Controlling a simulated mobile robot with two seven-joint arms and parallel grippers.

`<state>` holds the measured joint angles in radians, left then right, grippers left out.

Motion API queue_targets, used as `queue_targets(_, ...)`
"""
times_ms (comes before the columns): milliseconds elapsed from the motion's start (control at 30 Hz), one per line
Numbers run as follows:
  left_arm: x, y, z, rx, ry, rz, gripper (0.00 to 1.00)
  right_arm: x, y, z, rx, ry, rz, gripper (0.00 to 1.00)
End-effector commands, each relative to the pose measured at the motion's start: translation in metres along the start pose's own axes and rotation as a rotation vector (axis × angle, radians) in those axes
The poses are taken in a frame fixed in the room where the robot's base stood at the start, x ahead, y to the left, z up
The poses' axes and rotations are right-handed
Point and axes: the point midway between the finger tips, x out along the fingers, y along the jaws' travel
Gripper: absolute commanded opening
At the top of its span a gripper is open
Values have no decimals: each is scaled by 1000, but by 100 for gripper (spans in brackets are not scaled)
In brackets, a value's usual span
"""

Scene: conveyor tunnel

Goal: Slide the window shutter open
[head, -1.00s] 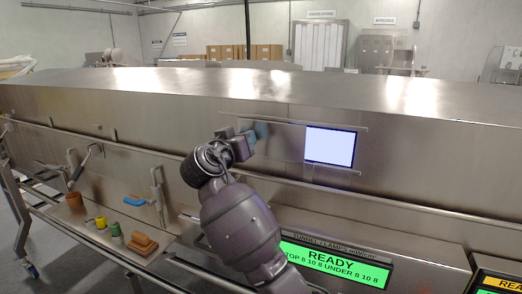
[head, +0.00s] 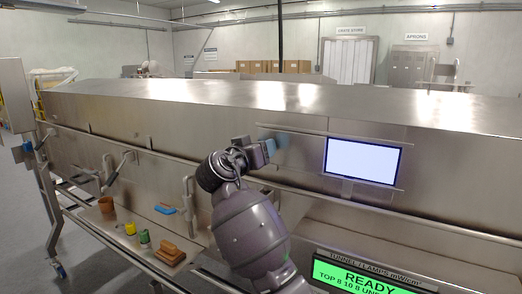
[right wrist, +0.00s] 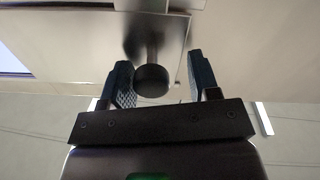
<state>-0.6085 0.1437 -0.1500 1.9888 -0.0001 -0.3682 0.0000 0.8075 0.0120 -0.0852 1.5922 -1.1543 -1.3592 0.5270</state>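The bright window (head: 362,161) is uncovered at the right part of the rails on the steel tunnel wall. The steel shutter panel (head: 302,152) is left of it, between an upper rail (head: 330,137) and a lower rail; its left part is partly hidden by my gripper. My right gripper (head: 271,146) is at the panel's left part. In the right wrist view its blue-padded fingers (right wrist: 161,80) stand apart on either side of a dark round knob (right wrist: 152,80). A gap shows on the right finger's side; contact on the left side is unclear. My left gripper is not in view.
A long handrail (head: 450,214) runs below the window. A green READY display (head: 365,278) is at lower right. A shelf at left holds a brown cup (head: 106,205), yellow and green items, a brown block (head: 170,254) and a blue-handled tool (head: 165,210).

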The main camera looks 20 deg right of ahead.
Motion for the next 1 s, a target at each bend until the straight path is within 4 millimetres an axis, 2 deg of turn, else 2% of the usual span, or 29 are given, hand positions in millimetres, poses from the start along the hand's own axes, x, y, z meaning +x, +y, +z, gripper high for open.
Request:
queue_targets(267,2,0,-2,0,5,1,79,0,1,1,-1,-2,3,58)
queue_targets(433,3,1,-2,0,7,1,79,-10,0,2,0,-2,2,58)
queue_targets(800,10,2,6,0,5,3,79,-75,-1,3,1,-2,-1,58)
queue_targets(1000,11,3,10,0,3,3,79,-100,0,2,0,-2,-1,58)
